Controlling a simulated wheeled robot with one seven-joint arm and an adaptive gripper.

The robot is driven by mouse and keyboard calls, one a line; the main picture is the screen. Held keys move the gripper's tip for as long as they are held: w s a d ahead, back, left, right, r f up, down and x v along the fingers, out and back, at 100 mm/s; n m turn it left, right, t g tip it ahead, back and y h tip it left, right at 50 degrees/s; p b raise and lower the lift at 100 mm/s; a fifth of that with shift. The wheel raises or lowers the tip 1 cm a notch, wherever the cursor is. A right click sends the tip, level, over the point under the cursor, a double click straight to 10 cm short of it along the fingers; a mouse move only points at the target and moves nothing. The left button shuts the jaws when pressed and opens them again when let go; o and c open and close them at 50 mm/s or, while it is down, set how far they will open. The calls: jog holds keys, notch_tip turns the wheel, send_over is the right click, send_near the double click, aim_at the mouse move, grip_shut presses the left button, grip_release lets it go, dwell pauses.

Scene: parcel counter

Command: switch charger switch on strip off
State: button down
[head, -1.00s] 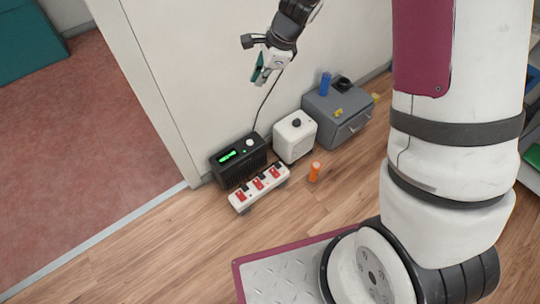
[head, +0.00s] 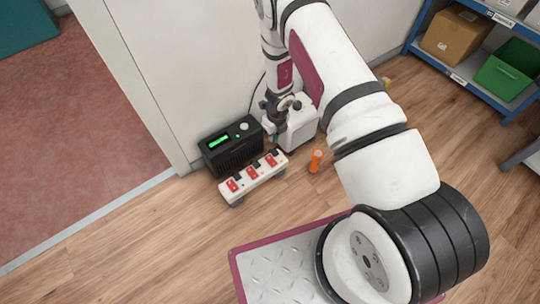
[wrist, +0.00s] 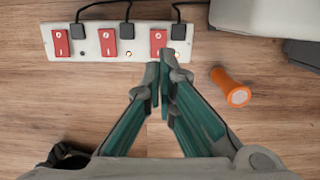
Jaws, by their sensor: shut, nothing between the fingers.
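The white power strip (head: 259,182) lies on the wood floor with several black plugs in it. In the wrist view the strip (wrist: 85,42) shows a left red switch (wrist: 61,43), a middle red switch (wrist: 108,42) and a right red switch (wrist: 158,42). A small lamp beside the middle switch glows orange; the one beside the left switch looks dark. Labels are unreadable.
A black box with a lit green display (head: 230,150) stands behind the strip, against the wall. A white box (head: 302,128) stands right of it, partly behind my arm. The floor in front is clear.

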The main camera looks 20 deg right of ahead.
aim_at(270, 157)
jog(key=shift+s+d+f, duration=0.1)
jog(key=shift+f, duration=0.4)
jog(key=f+b, duration=0.2)
jog(key=f, duration=0.2)
jog(key=w+f+b, duration=0.1)
jog(key=f+b, duration=0.1)
jog(key=f, duration=0.3)
jog(key=f+b, duration=0.2)
jog(key=f, duration=0.3)
jog(key=shift+w+a+b, duration=0.3)
